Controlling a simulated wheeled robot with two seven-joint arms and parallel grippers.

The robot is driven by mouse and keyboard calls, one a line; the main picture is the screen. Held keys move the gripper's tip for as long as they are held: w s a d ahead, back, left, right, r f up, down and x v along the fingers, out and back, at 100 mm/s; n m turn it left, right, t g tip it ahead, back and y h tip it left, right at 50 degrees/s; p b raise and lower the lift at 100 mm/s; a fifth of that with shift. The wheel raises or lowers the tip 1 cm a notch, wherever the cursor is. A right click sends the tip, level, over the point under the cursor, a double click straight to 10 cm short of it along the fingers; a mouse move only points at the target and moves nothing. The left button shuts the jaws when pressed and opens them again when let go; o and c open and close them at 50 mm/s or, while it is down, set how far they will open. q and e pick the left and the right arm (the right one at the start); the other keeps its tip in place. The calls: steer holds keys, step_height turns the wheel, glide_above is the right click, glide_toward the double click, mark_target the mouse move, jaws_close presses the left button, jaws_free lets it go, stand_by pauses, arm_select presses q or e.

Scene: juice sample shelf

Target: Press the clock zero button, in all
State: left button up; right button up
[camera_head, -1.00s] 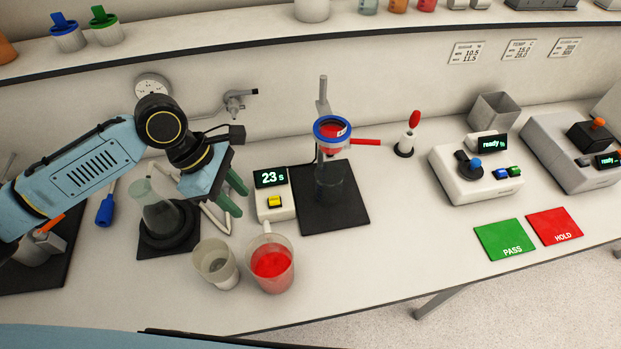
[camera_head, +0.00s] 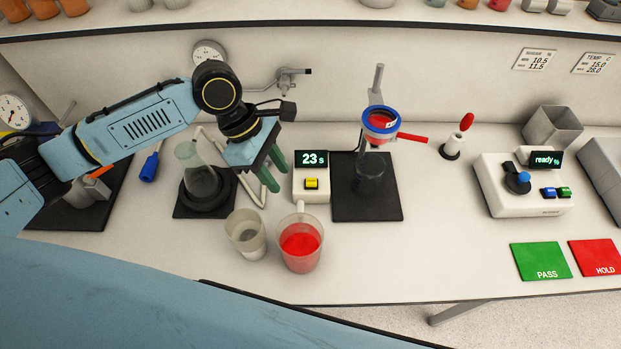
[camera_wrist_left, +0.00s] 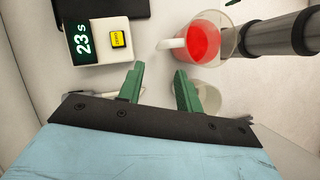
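The clock is a white box (camera_head: 312,195) with a dark display (camera_head: 311,158) reading 23 s and a yellow zero button (camera_head: 311,184) on its front part. In the left wrist view the clock (camera_wrist_left: 86,50) is at upper left, with the yellow button (camera_wrist_left: 119,39) facing the camera. My left gripper (camera_head: 269,172) is just left of the clock, above the bench and apart from the button. Its green fingers show spread with nothing between them in the left wrist view (camera_wrist_left: 161,84). My right gripper is not in view.
A jug of red juice (camera_head: 301,250) and an empty cup (camera_head: 246,236) stand in front of the clock. A flow-cup stand on a black base (camera_head: 347,205) is right of it. A glass on a black base (camera_head: 190,208) is left of my gripper.

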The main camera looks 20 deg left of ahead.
arm_select(q)
jaws_close()
stand_by(1.5)
